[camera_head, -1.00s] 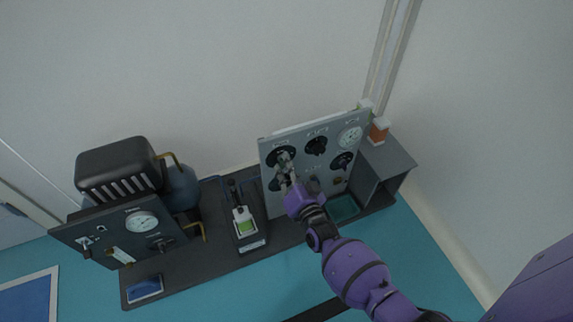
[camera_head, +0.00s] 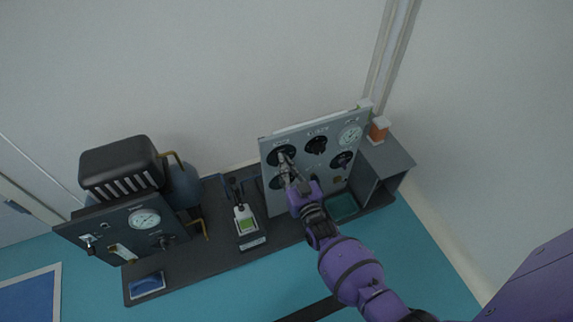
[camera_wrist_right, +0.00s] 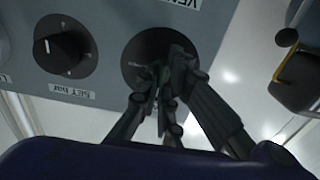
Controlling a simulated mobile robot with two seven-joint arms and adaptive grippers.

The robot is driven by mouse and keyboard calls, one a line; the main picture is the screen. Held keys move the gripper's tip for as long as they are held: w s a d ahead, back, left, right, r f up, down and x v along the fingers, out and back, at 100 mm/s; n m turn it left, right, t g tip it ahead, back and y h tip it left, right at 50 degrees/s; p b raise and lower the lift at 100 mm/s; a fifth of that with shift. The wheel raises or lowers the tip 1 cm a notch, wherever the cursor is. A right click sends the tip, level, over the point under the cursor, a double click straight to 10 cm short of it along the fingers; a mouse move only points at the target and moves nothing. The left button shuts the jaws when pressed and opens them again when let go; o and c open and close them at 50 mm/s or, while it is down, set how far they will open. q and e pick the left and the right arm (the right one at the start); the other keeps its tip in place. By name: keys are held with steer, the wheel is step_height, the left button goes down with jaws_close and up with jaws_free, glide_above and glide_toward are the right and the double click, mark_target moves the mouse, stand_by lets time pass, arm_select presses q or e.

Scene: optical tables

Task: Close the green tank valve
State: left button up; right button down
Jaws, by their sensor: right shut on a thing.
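A grey upright panel (camera_head: 312,178) carries several black round dials and a white gauge. My right gripper (camera_head: 285,161) is at the panel's upper left dial (camera_head: 274,153). In the right wrist view the gripper (camera_wrist_right: 163,88) is shut on a small dark knob with a greenish tint (camera_wrist_right: 157,71), at the middle of a black round dial (camera_wrist_right: 136,48). The fingers hide most of the knob, so its angle cannot be told. The dial's label is upside down and partly cut off. I cannot make out a clearly green tank. My left gripper is not in view.
Another black knob (camera_wrist_right: 66,46) sits beside the held one. A handheld device with a green screen (camera_head: 246,224) stands left of the panel. Further left are a dark gauge panel (camera_head: 130,235) and a blue-grey tank (camera_head: 184,187). An open grey box (camera_head: 392,170) stands at right.

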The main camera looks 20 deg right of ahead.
stand_by(0.3)
steer(key=c, duration=1.9)
jaws_free()
steer(key=shift+s, duration=0.1)
steer(key=s, duration=1.1)
steer(key=shift+s+d, duration=0.2)
steer(key=shift+s, duration=0.2)
